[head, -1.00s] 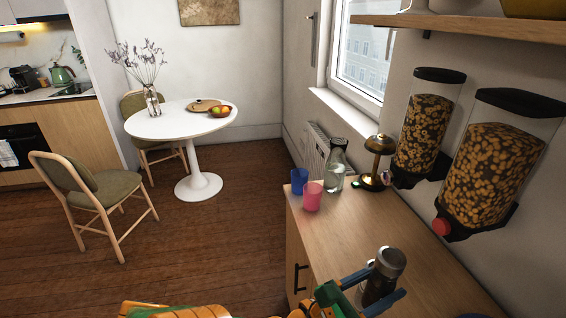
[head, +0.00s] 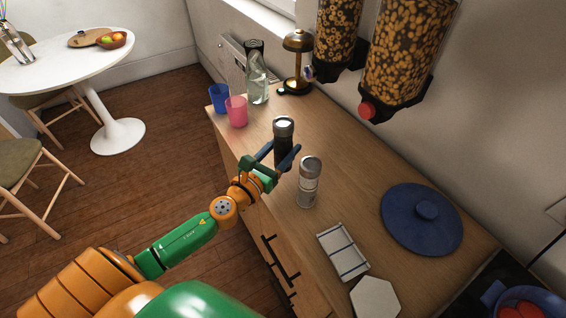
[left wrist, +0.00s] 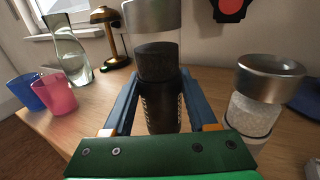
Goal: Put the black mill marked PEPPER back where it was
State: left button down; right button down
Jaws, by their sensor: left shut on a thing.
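The black mill (head: 283,150) with a silver cap stands upright between the fingers of my left gripper (head: 277,157), which is shut on it. It also shows large in the left wrist view (left wrist: 158,65), between the two blue fingers; pale lettering on its side is too small and dark to read. Its lower end is partly hidden by the gripper, so I cannot tell whether it touches the counter (head: 345,165). A second mill, clear with pale contents and a silver cap (head: 309,184), stands on the counter to its right. My right gripper is not in view.
Behind the mill are a pink cup (head: 236,111), a blue cup (head: 219,98), a glass bottle (head: 257,80) and a brass lamp (head: 297,62). Dispensers (head: 395,55) hang above.

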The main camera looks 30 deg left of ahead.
aim_at(283, 157)
pick_arm(q)
jog(key=shift+w+a+f+b, duration=0.25)
jog(key=shift+w+f+b, duration=0.25)
jog(key=shift+f, duration=0.3)
notch_tip(283, 157, down, 4)
jog(key=b, duration=0.2)
jog(key=shift+w+a+r+b, duration=0.1)
jog(key=shift+w+r+b, duration=0.1)
jog(key=shift+b, duration=0.1)
jog(key=shift+r, duration=0.25)
jog(key=shift+f, duration=0.2)
jog(key=shift+c, duration=1)
grip_release()
jog(key=shift+s+r, duration=0.1)
jog(key=shift+r, duration=0.1)
